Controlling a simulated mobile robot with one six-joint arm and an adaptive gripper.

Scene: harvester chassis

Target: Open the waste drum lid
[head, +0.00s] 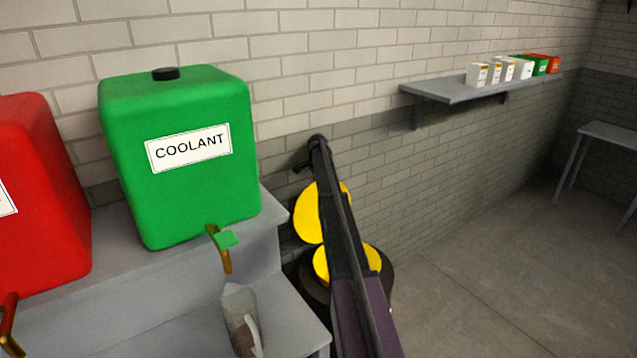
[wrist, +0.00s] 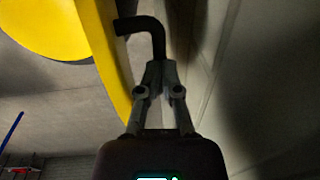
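The waste drum (head: 388,285), dark-sided with a yellow round top, stands on the floor behind my arm in the head view. Its yellow lid (head: 307,212) stands tilted up steeply at the drum's wall side. In the wrist view the lid (wrist: 103,60) shows nearly edge-on, with a black bent handle (wrist: 139,25) sticking out from it. My gripper (wrist: 159,68) has its fingertips together around the handle's free end. In the head view my arm hides the middle of the drum and lid, and the fingers are not clear there.
A green coolant tank (head: 190,190) and a red tank (head: 40,200) sit on a grey stepped bench (head: 270,285) left of the drum. A wall shelf (head: 455,92) with small boxes is at upper right. The floor (head: 500,260) to the right is clear.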

